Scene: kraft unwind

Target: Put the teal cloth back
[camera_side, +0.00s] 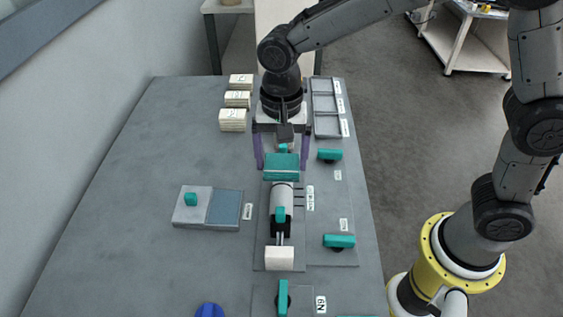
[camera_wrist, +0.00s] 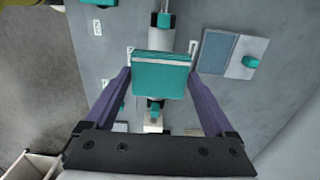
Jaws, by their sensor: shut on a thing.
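The teal cloth (camera_side: 282,168) is a folded, block-like pad. My gripper (camera_side: 282,163) is shut on it, with one purple finger at each side. In the wrist view the cloth (camera_wrist: 160,80) sits between the two purple finger ends (camera_wrist: 160,74). It appears to be held above the grey fixture with the white cylinder (camera_side: 283,197); the exact height cannot be told. A two-part pad (camera_side: 225,207), light grey and blue-grey, lies to the left in the side view, with a teal knob (camera_side: 191,199) on its light half. The cloth and gripper hide part of the fixture.
Several cream stacks (camera_side: 233,119) stand at the back left, and a grey divided tray (camera_side: 326,108) at the back right. Teal handles (camera_side: 339,241) stick up at the right. A blue knob (camera_side: 209,310) is at the front. The left part of the table (camera_side: 120,220) is clear.

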